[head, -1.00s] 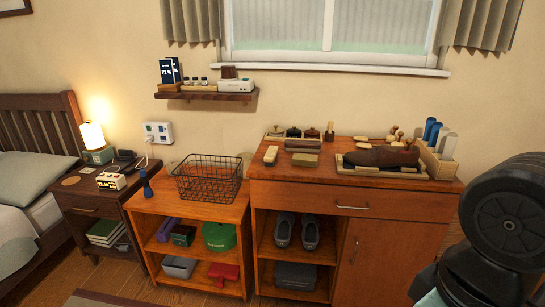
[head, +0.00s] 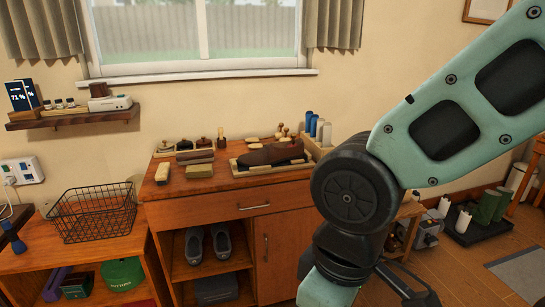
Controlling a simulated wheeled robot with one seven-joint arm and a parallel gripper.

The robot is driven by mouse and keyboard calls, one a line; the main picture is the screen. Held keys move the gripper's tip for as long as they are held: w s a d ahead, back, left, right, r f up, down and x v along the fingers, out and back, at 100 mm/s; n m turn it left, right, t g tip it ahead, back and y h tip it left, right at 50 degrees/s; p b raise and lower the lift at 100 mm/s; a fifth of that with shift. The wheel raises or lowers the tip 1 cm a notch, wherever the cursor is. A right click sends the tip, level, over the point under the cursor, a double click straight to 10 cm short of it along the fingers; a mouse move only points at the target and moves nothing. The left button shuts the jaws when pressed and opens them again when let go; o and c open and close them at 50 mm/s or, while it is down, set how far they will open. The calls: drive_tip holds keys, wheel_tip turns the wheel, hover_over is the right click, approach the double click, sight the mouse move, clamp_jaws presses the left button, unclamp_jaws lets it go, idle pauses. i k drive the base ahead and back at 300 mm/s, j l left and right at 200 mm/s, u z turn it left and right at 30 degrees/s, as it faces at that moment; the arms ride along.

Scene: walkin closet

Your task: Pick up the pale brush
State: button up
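The likely pale brush (head: 163,172) is a small light block lying at the left front of the wooden cabinet top (head: 225,186) in the head view. It lies left of a pale olive block (head: 198,171) and a darker brown brush or block (head: 195,157). It is small, so its bristles are hard to make out. My teal and black arm fills the right side of the picture, well right of the brush. I cannot make out my gripper's fingers; a dark part at the bottom edge is unclear.
A brown shoe (head: 271,154) lies on a stand further right on the cabinet top, with bottles (head: 318,130) beyond it. Several small brushes stand along the back. A wire basket (head: 92,211) sits on the lower shelf unit at left. Boots (head: 489,206) stand on the floor at right.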

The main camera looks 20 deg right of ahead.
sight(162, 172)
drive_tip(key=i+j+u, duration=0.3)
drive_tip(key=i, duration=0.6)
drive_tip(key=i+u, duration=0.3)
drive_tip(key=i, duration=0.65)
